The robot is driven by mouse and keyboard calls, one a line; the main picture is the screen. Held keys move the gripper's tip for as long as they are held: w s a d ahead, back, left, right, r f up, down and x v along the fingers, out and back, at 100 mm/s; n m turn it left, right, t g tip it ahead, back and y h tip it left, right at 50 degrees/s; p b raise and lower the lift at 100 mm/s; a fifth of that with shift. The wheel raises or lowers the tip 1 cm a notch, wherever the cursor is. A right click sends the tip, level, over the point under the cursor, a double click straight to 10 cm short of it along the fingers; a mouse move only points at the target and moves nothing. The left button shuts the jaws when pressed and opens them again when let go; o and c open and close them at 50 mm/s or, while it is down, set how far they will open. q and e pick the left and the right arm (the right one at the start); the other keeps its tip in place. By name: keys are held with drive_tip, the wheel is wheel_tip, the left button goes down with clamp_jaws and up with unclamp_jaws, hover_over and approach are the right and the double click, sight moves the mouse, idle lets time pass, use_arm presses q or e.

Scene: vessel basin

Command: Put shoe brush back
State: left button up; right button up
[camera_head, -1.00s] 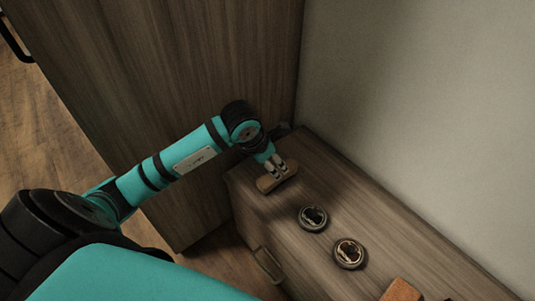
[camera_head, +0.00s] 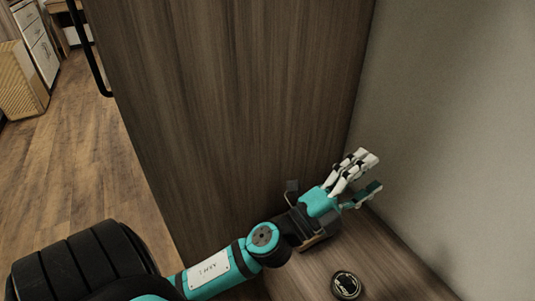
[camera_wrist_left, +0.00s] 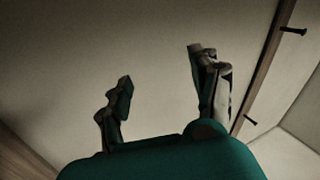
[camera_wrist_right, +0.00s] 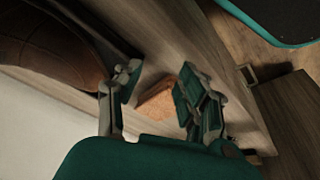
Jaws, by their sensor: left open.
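The shoe brush (camera_head: 318,241) appears as a light brown edge on the cabinet top, mostly hidden behind my left wrist in the head view. My left gripper (camera_head: 367,176) is open and empty, raised above the cabinet with its fingers toward the wall. Its spread fingers also show in the left wrist view (camera_wrist_left: 160,90), with only bare wall between them. My right gripper (camera_wrist_right: 160,95) is out of the head view. Its fingers are apart in the right wrist view, with an orange-brown block (camera_wrist_right: 157,100) visible beyond them; contact is not seen.
A round dark tin (camera_head: 346,285) sits on the wooden cabinet top (camera_head: 392,270). A tall wood panel (camera_head: 230,100) stands at the left and the plain wall (camera_head: 450,130) at the right. A rail with dark pegs (camera_wrist_left: 292,30) shows in the left wrist view. A brown rounded object (camera_wrist_right: 50,50) is near my right gripper.

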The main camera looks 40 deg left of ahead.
use_arm(q)
drive_tip(key=s+a+f+n+g+y, duration=0.2)
drive_tip(key=a+f+n+g+y, duration=0.1)
drive_tip(key=a+f+n+y, duration=0.3)
drive_tip(key=s+a+f+n+g+y, duration=0.1)
drive_tip(key=a+f+n+g+y, duration=0.3)
drive_tip(key=f+n, duration=0.45)
drive_tip(key=s+d+f+n+g+h, duration=0.1)
drive_tip(key=s+d+f+g, duration=0.1)
drive_tip(key=s+f+g, duration=0.3)
drive_tip(key=s+d+f+n+g+h, duration=0.1)
drive_tip(key=s+d+f+n+g, duration=0.1)
drive_tip(key=s+f+g, duration=0.3)
drive_tip(key=s+d+f, duration=0.1)
drive_tip(key=s+f, duration=0.3)
drive_tip(key=s, duration=0.4)
drive_tip(key=shift+s+d+f+h, duration=0.25)
drive_tip(key=shift+s+f+h, duration=0.05)
drive_tip(key=shift+f, duration=0.05)
